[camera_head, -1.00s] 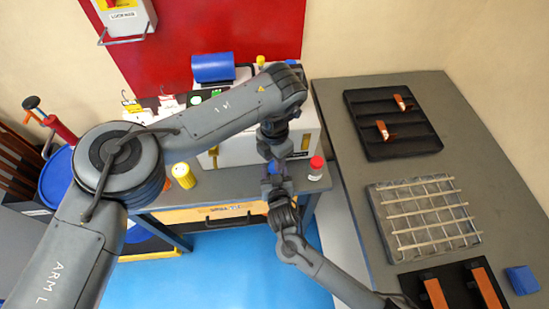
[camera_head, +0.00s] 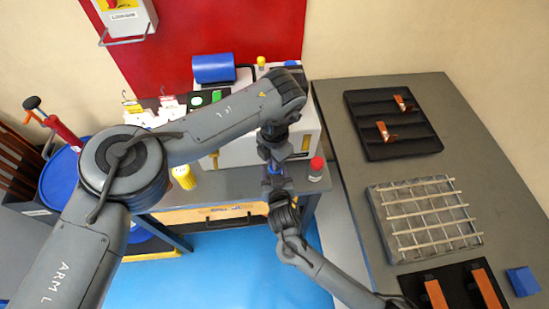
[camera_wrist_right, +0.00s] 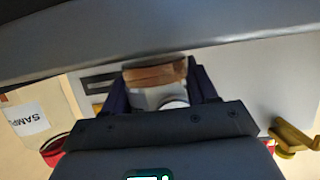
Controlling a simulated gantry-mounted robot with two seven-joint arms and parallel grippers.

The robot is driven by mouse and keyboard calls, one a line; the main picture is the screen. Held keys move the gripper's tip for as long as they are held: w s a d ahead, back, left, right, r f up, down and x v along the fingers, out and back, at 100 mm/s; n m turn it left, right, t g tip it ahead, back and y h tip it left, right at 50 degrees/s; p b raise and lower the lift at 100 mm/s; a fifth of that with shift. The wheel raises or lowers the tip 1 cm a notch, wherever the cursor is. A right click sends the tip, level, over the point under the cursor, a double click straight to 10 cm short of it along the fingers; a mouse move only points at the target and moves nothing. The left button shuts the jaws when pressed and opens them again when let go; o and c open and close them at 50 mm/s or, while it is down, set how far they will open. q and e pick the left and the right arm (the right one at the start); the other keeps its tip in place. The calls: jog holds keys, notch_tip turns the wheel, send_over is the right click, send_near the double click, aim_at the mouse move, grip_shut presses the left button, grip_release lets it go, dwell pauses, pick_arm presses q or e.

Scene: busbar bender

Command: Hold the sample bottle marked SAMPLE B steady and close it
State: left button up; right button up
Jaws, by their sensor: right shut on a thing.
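My left gripper (camera_head: 274,161) points down at the bench's front edge, directly above my right gripper (camera_head: 277,186). A small blue part, perhaps a cap, shows where the two meet, but the wrists hide most of it. I cannot tell whether the left jaws are open or shut. In the right wrist view, the dark fingers of the right gripper (camera_wrist_right: 160,97) are shut on a white bottle (camera_wrist_right: 152,96); no label on it is readable. A red-capped bottle (camera_head: 316,169) stands just right of the grippers.
A yellow-capped bottle (camera_head: 184,177) stands on the bench left of the grippers. A white machine with a blue roll (camera_head: 213,68) stands behind them. The grey table (camera_head: 345,185) at right carries a black tray (camera_head: 375,150), a wire rack (camera_head: 425,218) and copper bars.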

pick_arm(q)
jog(key=shift+f, duration=0.35)
jog(key=shift+r, duration=2.05)
jog(key=shift+o, duration=0.2)
